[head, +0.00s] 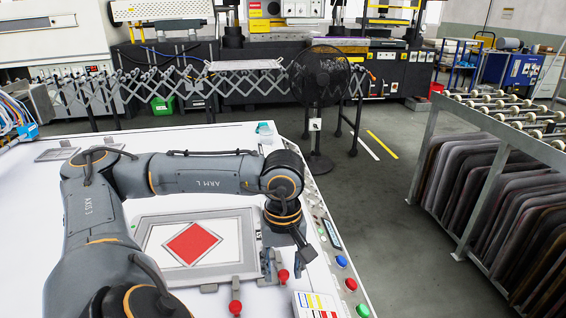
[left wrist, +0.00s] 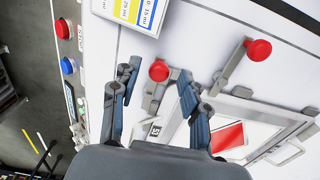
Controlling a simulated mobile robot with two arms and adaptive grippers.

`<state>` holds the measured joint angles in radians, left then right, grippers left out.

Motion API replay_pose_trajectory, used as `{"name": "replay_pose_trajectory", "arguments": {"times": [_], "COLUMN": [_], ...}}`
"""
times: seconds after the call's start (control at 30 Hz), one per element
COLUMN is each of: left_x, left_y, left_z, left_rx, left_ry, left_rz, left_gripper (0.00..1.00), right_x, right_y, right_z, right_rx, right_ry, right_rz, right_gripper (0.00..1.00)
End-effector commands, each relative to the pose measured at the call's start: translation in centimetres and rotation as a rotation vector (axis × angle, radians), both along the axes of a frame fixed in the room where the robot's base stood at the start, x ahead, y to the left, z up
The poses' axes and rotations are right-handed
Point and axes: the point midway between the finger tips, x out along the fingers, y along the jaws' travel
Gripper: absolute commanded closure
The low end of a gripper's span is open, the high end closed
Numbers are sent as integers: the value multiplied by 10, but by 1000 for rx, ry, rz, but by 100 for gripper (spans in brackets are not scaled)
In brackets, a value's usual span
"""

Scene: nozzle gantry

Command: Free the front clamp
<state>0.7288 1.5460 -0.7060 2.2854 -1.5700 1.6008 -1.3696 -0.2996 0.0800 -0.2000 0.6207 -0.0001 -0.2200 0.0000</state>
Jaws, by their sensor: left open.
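Two clamps with red knobs hold a grey screen frame (head: 148,238) with a red diamond on its white mesh. One clamp knob (head: 283,275) is at the frame's near right corner, the other (head: 235,308) further left along the near edge. I cannot tell which one is called the front clamp. My left gripper (head: 284,264) is open and points down by the right knob. In the left wrist view its fingers (left wrist: 155,76) are spread to either side of that knob (left wrist: 158,71), with no clear contact. The other knob (left wrist: 258,50) stands apart, to the right. My right gripper is not in view.
A colour-striped card (head: 315,304) lies near the table's front right. Coloured buttons (head: 341,262) line the right edge. A clear cup (head: 265,129) stands at the far edge. A rack of dark screens (head: 520,210) and a black fan (head: 320,80) stand beyond the table.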

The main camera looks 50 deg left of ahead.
Motion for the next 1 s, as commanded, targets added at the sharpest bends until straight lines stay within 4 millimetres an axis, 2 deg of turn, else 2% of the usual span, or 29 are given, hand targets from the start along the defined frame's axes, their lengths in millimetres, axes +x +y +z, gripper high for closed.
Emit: {"name": "replay_pose_trajectory", "arguments": {"times": [0.13, 0.27, 0.6, 1.0], "left_x": [1, 1, 1, 0], "left_y": [0, 0, 0, 0], "left_z": [4, 20, 96, 119], "left_rx": [0, 0, -2, -1], "left_ry": [-2, -4, -6, -1], "left_rz": [1, 1, -1, 0], "left_gripper": [55, 55, 55, 55], "right_x": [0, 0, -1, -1], "right_y": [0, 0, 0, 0], "right_z": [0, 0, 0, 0], "right_rx": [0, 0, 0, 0], "right_ry": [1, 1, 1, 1], "right_rz": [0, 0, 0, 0], "right_gripper": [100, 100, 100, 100]}}
